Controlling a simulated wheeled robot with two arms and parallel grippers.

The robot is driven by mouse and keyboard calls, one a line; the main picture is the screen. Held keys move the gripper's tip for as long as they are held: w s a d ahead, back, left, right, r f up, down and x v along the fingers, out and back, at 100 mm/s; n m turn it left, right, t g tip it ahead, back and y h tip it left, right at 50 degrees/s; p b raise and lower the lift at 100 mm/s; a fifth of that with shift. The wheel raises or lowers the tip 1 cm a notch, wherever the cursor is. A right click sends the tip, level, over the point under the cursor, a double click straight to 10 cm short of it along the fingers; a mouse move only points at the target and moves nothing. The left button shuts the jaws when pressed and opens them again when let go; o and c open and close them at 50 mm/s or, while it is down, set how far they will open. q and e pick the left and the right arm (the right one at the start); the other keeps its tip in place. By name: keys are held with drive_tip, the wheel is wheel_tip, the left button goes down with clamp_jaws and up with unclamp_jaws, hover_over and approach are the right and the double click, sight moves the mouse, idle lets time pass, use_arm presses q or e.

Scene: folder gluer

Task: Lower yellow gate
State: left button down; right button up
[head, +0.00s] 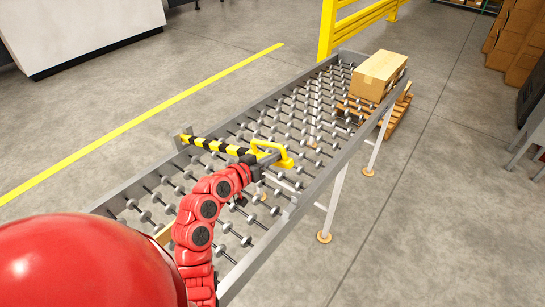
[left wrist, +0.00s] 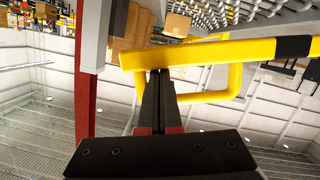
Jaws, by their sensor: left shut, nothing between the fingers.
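The yellow gate (head: 215,146) is a bar with black and yellow stripes. In the head view it spans from the left rail across the roller conveyor, looking nearly level; its exact height above the rollers is hard to tell. A plain yellow loop handle (head: 284,158) is at its right end. My left gripper (head: 270,160) is at this handle. In the left wrist view the gate's yellow bar (left wrist: 225,52) crosses just beyond my left fingertips (left wrist: 160,74). The fingers are shut with nothing between them, touching or very near the bar. My right gripper is not in view.
The roller conveyor (head: 345,155) has metal side rails. A cardboard box (head: 378,75) sits at its far right end, near a wooden pallet (head: 398,115). A yellow guard rail (head: 328,32) stands at the far end. The floor to the right is open.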

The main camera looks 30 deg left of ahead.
use_arm(q)
drive_tip(key=d+f+b, duration=0.3)
drive_tip(key=f+b, duration=0.6)
drive_tip(key=f, duration=0.2)
drive_tip(key=shift+s+f+m, duration=0.2)
drive_tip(key=shift+f+m, duration=0.1)
drive_tip(key=shift+m, duration=0.1)
drive_tip(key=shift+d, duration=0.1)
drive_tip(key=shift+s, duration=0.15)
